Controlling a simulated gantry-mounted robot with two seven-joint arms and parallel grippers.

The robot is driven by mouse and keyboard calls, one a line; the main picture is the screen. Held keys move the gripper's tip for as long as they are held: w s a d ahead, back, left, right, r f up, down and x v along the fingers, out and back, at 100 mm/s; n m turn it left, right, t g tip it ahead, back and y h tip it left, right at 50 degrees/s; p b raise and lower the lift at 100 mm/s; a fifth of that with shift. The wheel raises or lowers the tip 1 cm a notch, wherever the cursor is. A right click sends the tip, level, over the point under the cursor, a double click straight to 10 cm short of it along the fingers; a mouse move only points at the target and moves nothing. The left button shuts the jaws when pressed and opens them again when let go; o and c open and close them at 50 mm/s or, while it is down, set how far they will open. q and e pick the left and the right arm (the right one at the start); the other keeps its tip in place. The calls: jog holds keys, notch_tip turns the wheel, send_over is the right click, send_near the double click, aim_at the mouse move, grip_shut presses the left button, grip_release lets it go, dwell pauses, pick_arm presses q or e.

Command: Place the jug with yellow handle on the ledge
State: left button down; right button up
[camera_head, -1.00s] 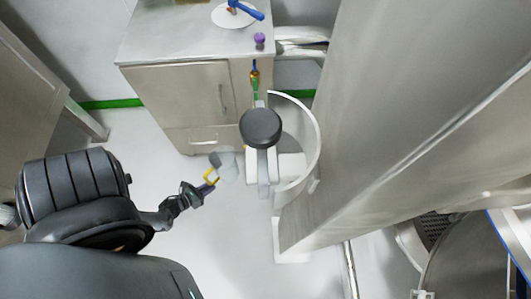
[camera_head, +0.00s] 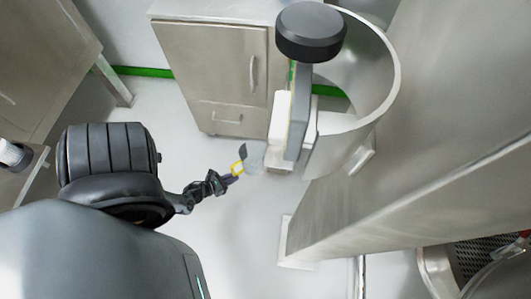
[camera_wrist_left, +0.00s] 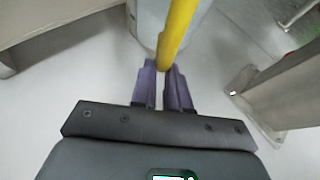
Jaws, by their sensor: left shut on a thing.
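The jug (camera_head: 254,157) is a translucent grey vessel with a yellow handle (camera_head: 238,168). My left gripper (camera_head: 231,178) is shut on the handle and holds the jug above the floor. In the left wrist view the yellow handle (camera_wrist_left: 177,30) passes between the purple fingertips (camera_wrist_left: 162,80), and part of the jug (camera_wrist_left: 150,22) shows behind it. No surface that I can surely call the ledge stands out. The right gripper is not in view.
A steel cabinet (camera_head: 215,70) stands behind the jug. A dark-topped post (camera_head: 310,32) and a curved steel guard (camera_head: 385,75) are close on the right, beside a large steel column (camera_head: 430,150). Open floor (camera_head: 240,235) lies in front.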

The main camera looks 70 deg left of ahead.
pick_arm(q)
jog(key=b, duration=0.4)
send_near(259, 158)
jog(key=x, duration=0.2)
jog(key=d+x, duration=0.1)
jog(key=x, duration=0.2)
jog(key=shift+w, duration=0.35)
jog(key=shift+w+a+r, duration=0.1)
jog(key=shift+w+a, duration=0.1)
jog(key=shift+w, duration=0.45)
jog(key=shift+w+a+b, duration=0.15)
jog(key=shift+w+b, duration=0.15)
jog(key=shift+w, duration=0.2)
jog(key=shift+w+a+b, duration=0.1)
jog(key=shift+w+b, duration=0.2)
jog(key=shift+w, duration=0.25)
jog(key=f+b, duration=0.3)
jog(key=shift+w+f, duration=0.15)
jog(key=shift+w, duration=0.1)
jog(key=shift+s+f, duration=0.1)
jog(key=shift+f, duration=0.05)
jog(key=shift+s, duration=0.15)
